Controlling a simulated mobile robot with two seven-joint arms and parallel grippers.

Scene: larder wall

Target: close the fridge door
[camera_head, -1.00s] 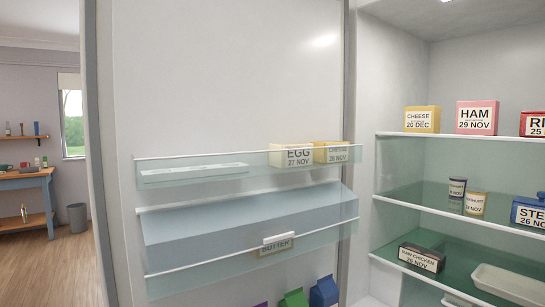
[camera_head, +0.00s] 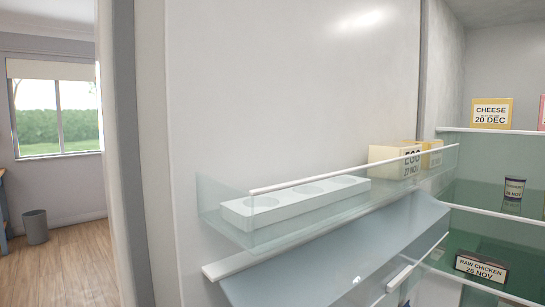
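The fridge door (camera_head: 290,90) stands open in the head view, its inner face turned toward me and filling the middle of the picture. Its upper shelf (camera_head: 330,208) has a clear front with a white rim and holds a white egg tray (camera_head: 290,202), a yellow egg box (camera_head: 395,161) and another yellow box (camera_head: 431,155) behind it. Below is a bluish lidded compartment (camera_head: 340,258). The fridge interior (camera_head: 475,60) is open on the right. The door's free edge (camera_head: 150,150) is on the left. Neither of my grippers shows.
Inside the fridge, a cheese box (camera_head: 491,113) stands on the upper shelf, a small pot (camera_head: 513,189) on the middle one and a raw chicken box (camera_head: 481,268) lower down. Left of the door are clear wooden floor (camera_head: 60,270), a grey bin (camera_head: 35,227) and a window (camera_head: 58,112).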

